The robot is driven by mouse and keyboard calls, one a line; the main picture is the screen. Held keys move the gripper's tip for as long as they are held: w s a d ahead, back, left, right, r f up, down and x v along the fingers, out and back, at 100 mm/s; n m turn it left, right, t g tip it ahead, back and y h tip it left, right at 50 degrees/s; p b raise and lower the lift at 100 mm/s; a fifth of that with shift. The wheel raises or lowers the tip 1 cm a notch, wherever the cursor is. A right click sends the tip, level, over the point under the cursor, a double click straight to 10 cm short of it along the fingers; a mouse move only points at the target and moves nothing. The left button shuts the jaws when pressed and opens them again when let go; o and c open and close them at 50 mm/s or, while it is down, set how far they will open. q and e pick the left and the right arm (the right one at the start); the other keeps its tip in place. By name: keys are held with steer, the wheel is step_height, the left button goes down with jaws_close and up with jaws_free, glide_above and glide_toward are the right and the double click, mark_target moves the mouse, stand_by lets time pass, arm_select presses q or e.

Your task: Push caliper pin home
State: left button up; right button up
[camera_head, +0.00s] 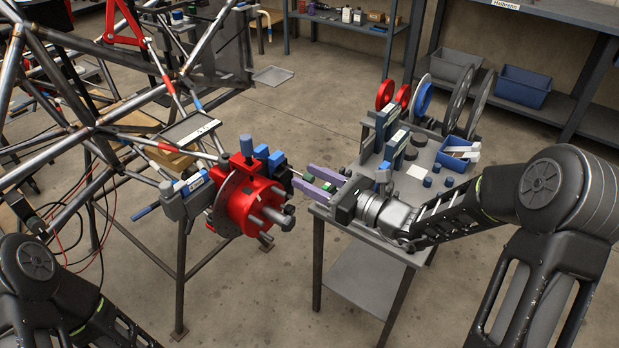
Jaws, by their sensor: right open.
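The red hub (252,205) with its studs is mounted at the corner of the tube chassis. Blue caliper parts (270,160) sit at its upper right edge. A thin, light, rod-like piece (295,174) shows between the caliper and my right gripper; I cannot tell whether it is the caliper pin or how deep it sits. My right gripper (303,178) reaches in from the right, its purple fingers open and pointing left at the caliper, close beside it. A small green patch shows between the fingers. My left arm is at the lower left; its gripper is out of view.
A grey work cart (345,240) stands under my right gripper, carrying discs, blocks and a blue bin (457,152). The tube chassis (110,125) fills the left. Floor between cart and chassis stand is clear.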

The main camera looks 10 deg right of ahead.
steer(key=shift+w+a, duration=0.15)
steer(key=shift+w, duration=0.05)
jaws_close()
stand_by(0.4)
stand_by(1.0)
